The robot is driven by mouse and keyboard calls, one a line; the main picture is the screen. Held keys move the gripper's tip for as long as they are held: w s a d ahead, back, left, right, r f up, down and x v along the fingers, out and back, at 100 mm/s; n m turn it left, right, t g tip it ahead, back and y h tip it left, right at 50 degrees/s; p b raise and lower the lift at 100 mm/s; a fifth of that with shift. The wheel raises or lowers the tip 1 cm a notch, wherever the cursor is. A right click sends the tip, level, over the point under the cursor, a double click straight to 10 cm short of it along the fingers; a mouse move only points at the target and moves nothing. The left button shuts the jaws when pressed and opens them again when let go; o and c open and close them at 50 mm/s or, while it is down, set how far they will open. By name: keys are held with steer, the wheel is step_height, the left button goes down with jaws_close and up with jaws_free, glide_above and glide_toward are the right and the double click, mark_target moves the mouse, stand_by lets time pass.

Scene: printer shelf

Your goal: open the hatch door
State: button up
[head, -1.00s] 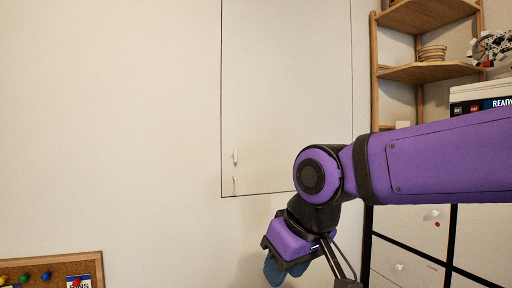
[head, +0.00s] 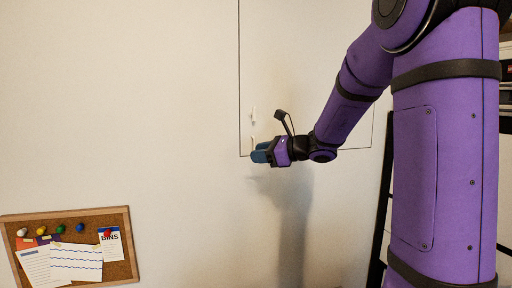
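The hatch door (head: 320,60) is a pale panel flush with the wall, marked by a thin dark outline. It looks shut. A small white handle (head: 253,115) shows near its lower left corner, with a second small pale piece (head: 251,139) just below. My gripper (head: 258,153) has blue fingers pointing left, at the panel's lower left corner in the picture, just under the lower piece. I cannot tell whether it touches the wall or how wide the fingers are. My arm hides the panel's right part.
A corkboard (head: 124,250) with pins and paper notes hangs at the lower left. A dark-framed rack (head: 386,190) stands behind my arm at the right. The wall left of the panel is clear.

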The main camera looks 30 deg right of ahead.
steer(key=w+d+f+m+t+h, duration=0.1)
steer(key=w+d+m+t+h, duration=0.25)
steer(key=d+m, duration=0.5)
steer(key=w+a+n, duration=0.1)
steer(key=w, duration=0.9)
steer(key=shift+w+n, duration=0.35)
steer(key=shift+a+t+y, duration=0.1)
steer(key=shift+t+y, duration=0.15)
jaws_close()
